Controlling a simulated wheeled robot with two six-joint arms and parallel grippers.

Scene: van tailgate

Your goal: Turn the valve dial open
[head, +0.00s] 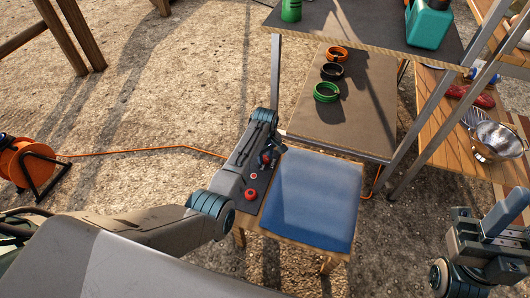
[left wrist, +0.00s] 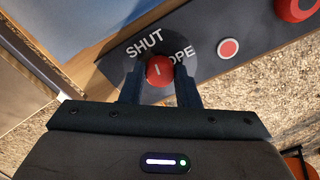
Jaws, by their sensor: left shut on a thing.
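The valve dial is a round red knob (left wrist: 160,71) with a short white mark, on a dark disc lettered "SHUT" at upper left and "OPE" at upper right in the left wrist view. The white mark points up, between the two words. My left gripper (left wrist: 160,88) is shut on the dial, one finger on each side. In the head view my left gripper (head: 267,157) is at the far end of the narrow dark panel (head: 260,184), and the arm hides part of the dial. My right gripper (head: 489,212) is open and empty at lower right.
A red button (head: 253,177) and a larger red knob (head: 250,194) sit on the panel nearer me. A blue-cushioned stool (head: 312,200) stands right beside it. A shelf (head: 340,120) holds several coloured rings.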

